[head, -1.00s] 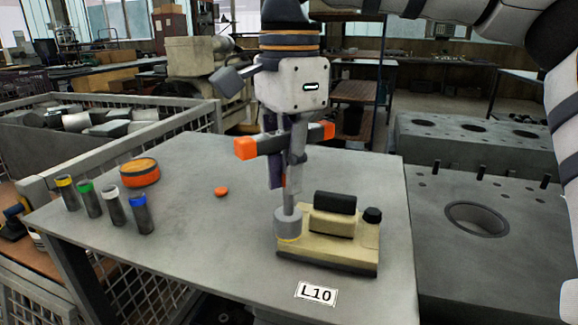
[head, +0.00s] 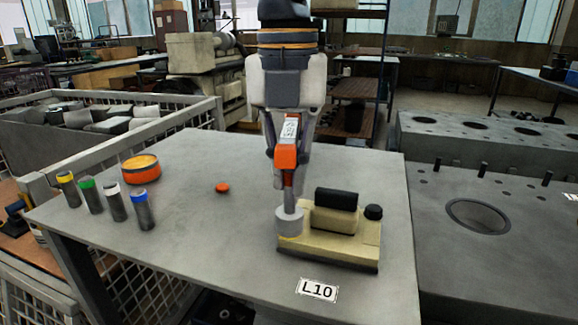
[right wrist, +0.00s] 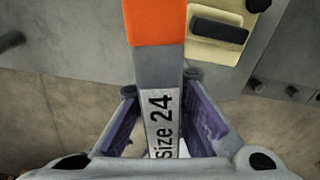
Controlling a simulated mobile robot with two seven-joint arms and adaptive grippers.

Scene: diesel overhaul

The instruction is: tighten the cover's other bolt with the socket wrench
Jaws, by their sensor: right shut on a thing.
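The tan cover (head: 330,250) lies on the grey table, with a black block on top and a dark round cap (head: 373,212) at its right. The socket wrench (head: 287,160) has an orange-ended handle and a shaft down to a grey, yellow-ringed socket (head: 289,222). The socket stands over the cover's left end and hides what is under it. My right gripper (head: 287,150) is shut on the wrench handle above the socket. In the right wrist view the handle, labelled "Size 24" (right wrist: 165,120), lies between the fingers. My left gripper is not in view.
Several colour-banded sockets (head: 115,203) stand at the table's left, near an orange-and-black round container (head: 141,170). A small orange disc (head: 222,188) lies mid-table. An L10 label (head: 317,290) is at the front edge. A mesh crate is left; a grey engine block (head: 500,240) is right.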

